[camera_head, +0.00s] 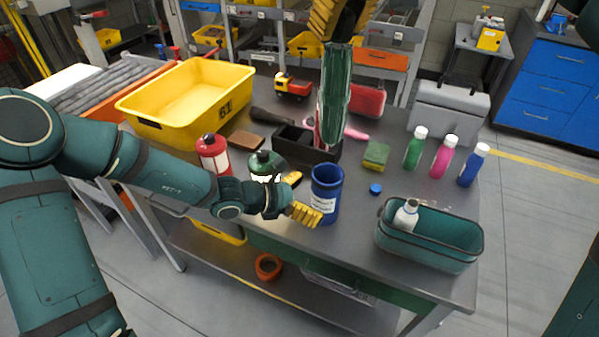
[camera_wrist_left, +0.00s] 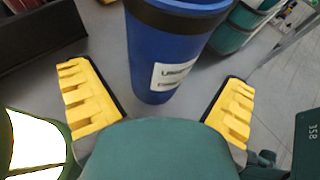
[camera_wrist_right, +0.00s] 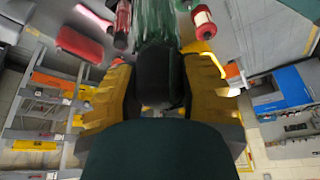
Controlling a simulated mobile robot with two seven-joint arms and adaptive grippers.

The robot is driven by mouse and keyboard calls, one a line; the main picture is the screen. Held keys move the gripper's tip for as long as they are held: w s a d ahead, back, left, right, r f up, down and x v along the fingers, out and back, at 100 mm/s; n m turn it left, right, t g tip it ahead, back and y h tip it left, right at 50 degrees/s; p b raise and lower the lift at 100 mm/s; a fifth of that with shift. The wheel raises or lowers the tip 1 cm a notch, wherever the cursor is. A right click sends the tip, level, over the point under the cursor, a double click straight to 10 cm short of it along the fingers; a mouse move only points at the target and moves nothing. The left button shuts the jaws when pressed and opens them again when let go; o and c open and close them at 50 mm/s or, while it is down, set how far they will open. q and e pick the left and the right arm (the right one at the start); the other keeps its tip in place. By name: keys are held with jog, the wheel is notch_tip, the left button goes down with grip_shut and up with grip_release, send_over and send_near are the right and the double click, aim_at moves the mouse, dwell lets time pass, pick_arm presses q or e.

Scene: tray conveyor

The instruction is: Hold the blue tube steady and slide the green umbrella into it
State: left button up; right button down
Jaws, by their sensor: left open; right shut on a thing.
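The blue tube (camera_head: 326,190) stands upright on the table, with a white label on its side. My left gripper (camera_head: 306,214) is at its lower left side. In the left wrist view the tube (camera_wrist_left: 165,60) stands between the two yellow fingers (camera_wrist_left: 158,105), which are spread apart with gaps on both sides. The green umbrella (camera_head: 335,95) is folded and hangs nearly vertical above the table. My right gripper (camera_head: 342,22) is shut on its top end. In the right wrist view the umbrella (camera_wrist_right: 153,25) runs away from the fingers (camera_wrist_right: 160,85), its dark handle between them.
A teal bin (camera_head: 428,240) holding a white bottle is right of the tube. A black box (camera_head: 290,150) is behind the tube. A yellow crate (camera_head: 185,100) stands back left.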

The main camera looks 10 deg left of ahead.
pick_arm(q)
jog(key=shift+x, duration=2.2)
jog(key=shift+c, duration=0.2)
jog(key=shift+c, duration=0.2)
jog(key=c, duration=1.1)
